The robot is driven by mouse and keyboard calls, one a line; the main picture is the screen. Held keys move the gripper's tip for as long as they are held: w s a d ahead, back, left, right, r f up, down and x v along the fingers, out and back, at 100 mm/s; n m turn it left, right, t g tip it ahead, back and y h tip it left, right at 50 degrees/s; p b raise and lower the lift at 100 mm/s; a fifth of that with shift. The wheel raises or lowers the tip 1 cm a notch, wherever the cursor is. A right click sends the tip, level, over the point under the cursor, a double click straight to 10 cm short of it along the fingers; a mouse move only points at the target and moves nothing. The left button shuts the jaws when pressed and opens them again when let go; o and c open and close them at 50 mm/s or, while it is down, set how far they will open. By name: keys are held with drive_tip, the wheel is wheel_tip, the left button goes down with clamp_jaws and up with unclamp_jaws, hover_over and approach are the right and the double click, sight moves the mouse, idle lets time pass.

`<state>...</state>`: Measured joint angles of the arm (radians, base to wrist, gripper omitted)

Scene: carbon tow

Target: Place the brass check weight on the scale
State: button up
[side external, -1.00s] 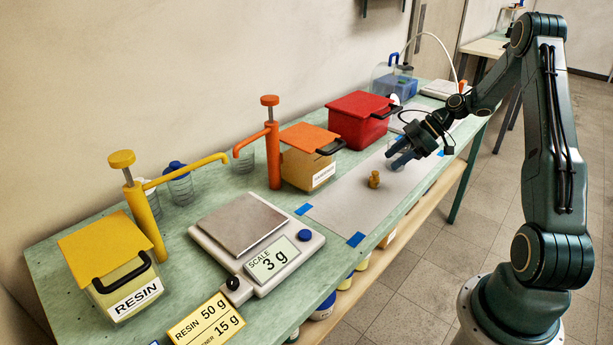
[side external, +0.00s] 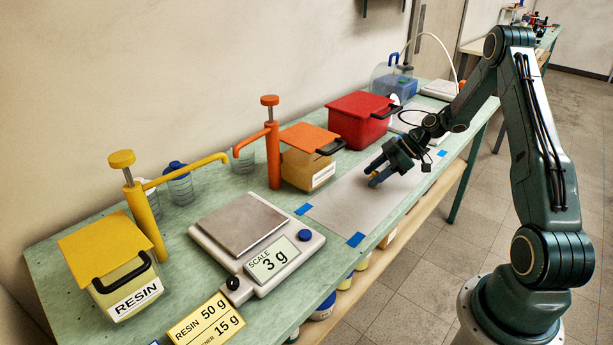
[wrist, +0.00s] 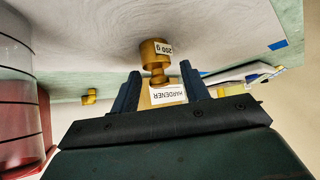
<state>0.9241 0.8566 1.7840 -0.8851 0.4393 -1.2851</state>
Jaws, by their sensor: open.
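The brass check weight (wrist: 155,50), marked 200 g, shows in the wrist view with its narrow neck and knob towards my gripper (wrist: 160,80). My gripper is open, with one finger on each side of the weight's knob end. I cannot tell whether either finger touches it. In the side view my gripper (side external: 376,175) is low over the grey mat and hides most or all of the weight. The scale (side external: 310,252) stands to the left on the bench, reads 3 g, and its metal pan (side external: 240,225) is bare.
An orange-lidded hardener box (side external: 305,172), an orange pump (side external: 272,150) and a red box (side external: 358,125) stand behind the grey mat (side external: 345,215). A yellow pump (side external: 145,220) and resin box (side external: 125,285) are left of the scale. The mat between gripper and scale is clear.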

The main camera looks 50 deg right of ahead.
sight(370, 178)
drive_tip(key=shift+x, duration=1)
drive_tip(key=shift+c, duration=0.5)
clamp_jaws()
drive_tip(key=shift+r, duration=0.2)
wheel_tip(370, 178, up, 20)
drive_tip(key=shift+f, duration=0.15)
